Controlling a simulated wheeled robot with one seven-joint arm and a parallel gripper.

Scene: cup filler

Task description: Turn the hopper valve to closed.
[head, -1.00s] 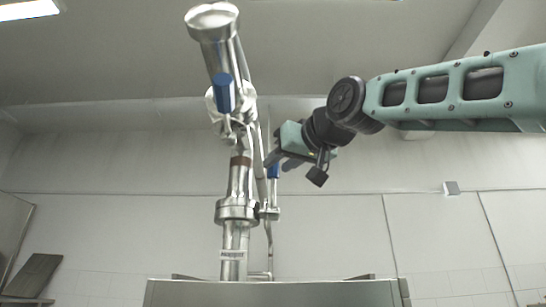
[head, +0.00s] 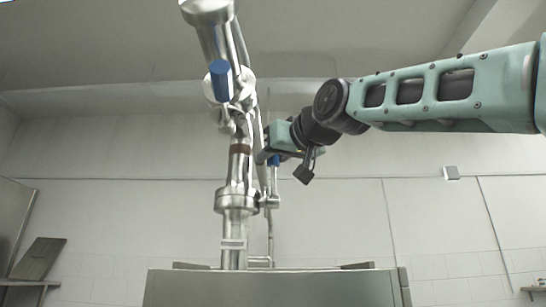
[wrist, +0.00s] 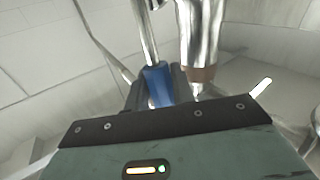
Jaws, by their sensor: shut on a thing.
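The steel filler (head: 236,200) stands upright in the middle of the head view, its hopper (head: 207,12) at the top. One blue handle (head: 220,80) sits on the upper joint below the hopper. A second blue handle (head: 274,160) hangs on a thin steel rod right of the column. My gripper (head: 263,157) is beside the column at this second handle. In the wrist view the blue handle (wrist: 157,84) lies between the dark fingers, which are shut on it. The fingers partly hide it. I cannot tell which handle is the hopper valve.
A grey metal cabinet (head: 270,289) stands below the filler. A dark board (head: 39,259) leans on a shelf at the lower left.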

